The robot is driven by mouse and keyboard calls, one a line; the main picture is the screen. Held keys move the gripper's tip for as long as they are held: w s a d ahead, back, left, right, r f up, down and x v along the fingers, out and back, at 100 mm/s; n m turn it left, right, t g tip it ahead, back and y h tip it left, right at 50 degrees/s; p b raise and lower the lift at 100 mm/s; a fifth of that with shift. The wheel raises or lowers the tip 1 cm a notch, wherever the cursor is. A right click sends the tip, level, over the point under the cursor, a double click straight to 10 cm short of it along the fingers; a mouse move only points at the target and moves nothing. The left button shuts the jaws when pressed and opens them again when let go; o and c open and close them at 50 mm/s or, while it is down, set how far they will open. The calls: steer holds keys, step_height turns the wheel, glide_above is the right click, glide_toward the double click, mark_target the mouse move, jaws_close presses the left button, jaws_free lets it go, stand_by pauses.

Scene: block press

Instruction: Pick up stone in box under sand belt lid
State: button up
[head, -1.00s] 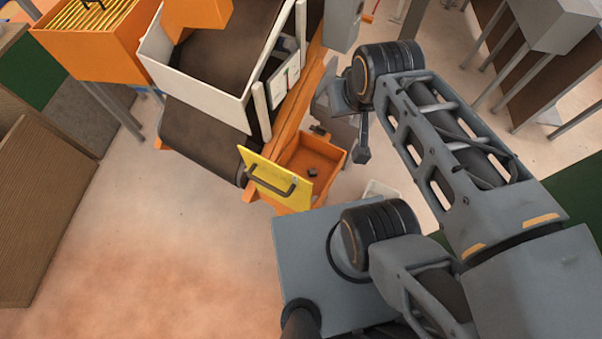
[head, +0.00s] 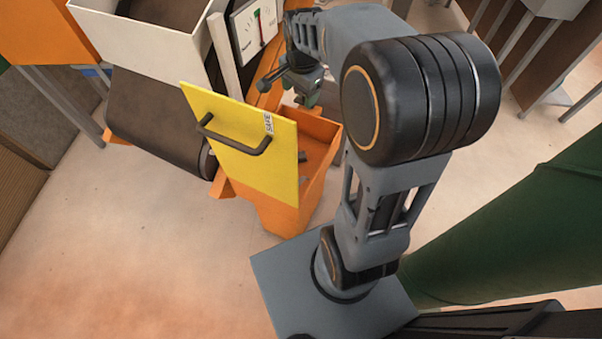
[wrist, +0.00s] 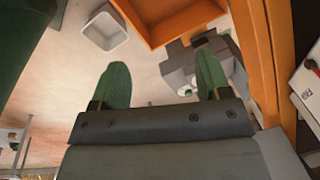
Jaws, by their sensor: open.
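The orange box (head: 322,130) stands below the sand belt, with its yellow lid (head: 240,145) upright at its front. A small grey piece (head: 304,157), which looks like the stone, lies inside beside the lid's edge; the lid hides part of the interior. My gripper (head: 305,98) is above the far end of the box in the head view, small and partly hard to make out. An orange box edge (wrist: 160,40) shows beyond the fingers; no stone is visible there.
The belt machine (head: 155,115) with its white hopper wall stands at the left of the box. A gauge panel (head: 255,30) is behind it. A white bin (wrist: 105,30) stands on the floor in the wrist view. Open floor lies at front left.

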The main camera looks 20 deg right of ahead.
steer(key=w+d+f+m+g+b, duration=0.1)
steer(key=w+d+f+m+b, duration=0.1)
steer(key=f+b, duration=0.45)
steer(key=w+d+f+m+b, duration=0.1)
steer(key=w+f+m+b, duration=0.15)
steer(key=f, duration=0.75)
steer(key=w+d+f+m+g+b, duration=0.1)
steer(key=w+d+f+m+b, duration=0.1)
steer(key=f+b, duration=0.45)
steer(key=b, duration=0.2)
glide_above(305, 155)
steer(key=shift+m, duration=0.25)
steer(key=f, duration=1)
steer(key=shift+w+d, duration=0.25)
steer(key=shift+d, duration=0.05)
steer(key=shift+f+b, duration=2.15)
steer(key=shift+f, duration=1.2)
steer(key=shift+r, duration=0.1)
steer(key=c, duration=1.1)
steer(key=shift+w, duration=0.1)
